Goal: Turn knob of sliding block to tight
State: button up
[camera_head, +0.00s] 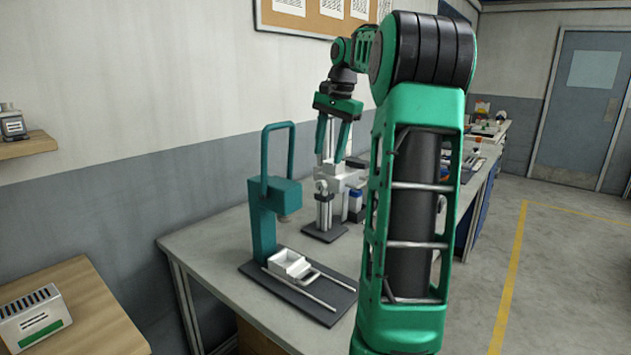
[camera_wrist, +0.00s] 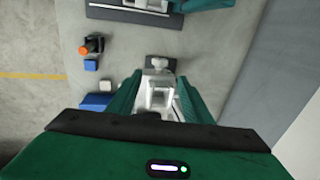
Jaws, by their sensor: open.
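My gripper (camera_head: 331,153) points down over a light grey stand (camera_head: 325,200) on a small dark base. The stand has upright posts and a pale block (camera_head: 342,178) on it, likely the sliding block. In the wrist view, my open gripper (camera_wrist: 160,86) has one teal finger on each side of the stand's pale upper part (camera_wrist: 160,100). Nothing shows held between the fingers. I cannot pick out the knob for certain or tell how it is turned.
A teal press (camera_head: 264,215) stands nearer on the table (camera_head: 215,248). A white box (camera_head: 290,264) and rails sit on its dark plate (camera_head: 262,276). Blue blocks (camera_wrist: 95,102) and an orange-and-black object (camera_wrist: 91,45) lie beside the stand. A wall runs behind the table.

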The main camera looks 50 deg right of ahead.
aim_at(322, 180)
jog(key=f, duration=0.3)
jog(key=w+f, duration=0.1)
jog(key=f, duration=0.2)
jog(key=w+f, duration=0.1)
jog(key=f, duration=0.2)
jog(key=shift+a+f, duration=0.25)
jog(key=shift+f, duration=0.05)
jog(key=c, duration=1.1)
